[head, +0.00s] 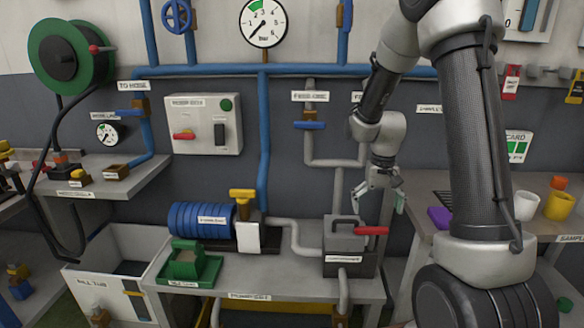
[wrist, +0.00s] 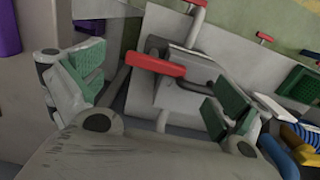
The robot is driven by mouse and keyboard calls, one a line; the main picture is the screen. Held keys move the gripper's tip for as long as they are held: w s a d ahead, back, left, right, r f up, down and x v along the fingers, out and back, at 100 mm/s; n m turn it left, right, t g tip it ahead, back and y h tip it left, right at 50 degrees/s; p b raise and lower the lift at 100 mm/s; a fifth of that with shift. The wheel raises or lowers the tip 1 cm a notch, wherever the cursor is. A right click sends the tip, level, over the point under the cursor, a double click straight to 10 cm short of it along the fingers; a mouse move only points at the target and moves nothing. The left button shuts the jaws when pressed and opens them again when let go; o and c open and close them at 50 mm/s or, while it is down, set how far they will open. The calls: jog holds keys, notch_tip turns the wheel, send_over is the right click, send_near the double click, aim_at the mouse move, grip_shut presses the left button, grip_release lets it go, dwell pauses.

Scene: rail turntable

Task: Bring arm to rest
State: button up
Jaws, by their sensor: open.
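My gripper (head: 378,190) hangs at the end of my arm on the right of the head view, above and just right of the grey box (head: 345,238) with the red lever (head: 371,230). In the wrist view my gripper (wrist: 155,100) has its green-padded fingers spread wide with nothing between them. Beyond the fingers the wrist view shows the grey box (wrist: 180,95) with its dark handle and the red lever (wrist: 154,63). The gripper looks apart from the box, though the exact gap is hard to judge.
A grey bench (head: 270,286) carries blue coils (head: 200,218), a yellow-topped valve (head: 243,196) and a green block in a tray (head: 190,265). A right-hand table holds a white cup (head: 526,205) and a yellow cup (head: 559,206). Pipes (head: 336,162) run along the wall behind my gripper.

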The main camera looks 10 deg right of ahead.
jog(key=s+a+r+n+t, duration=0.1)
jog(key=s+a+r+t, duration=0.1)
jog(key=s+r, duration=0.8)
jog(key=s+a+r+n+t, duration=0.2)
jog(key=s+r, duration=0.8)
jog(key=s, duration=0.2)
jog(key=shift+s+r+t, duration=0.3)
jog(key=shift+s+r, duration=0.05)
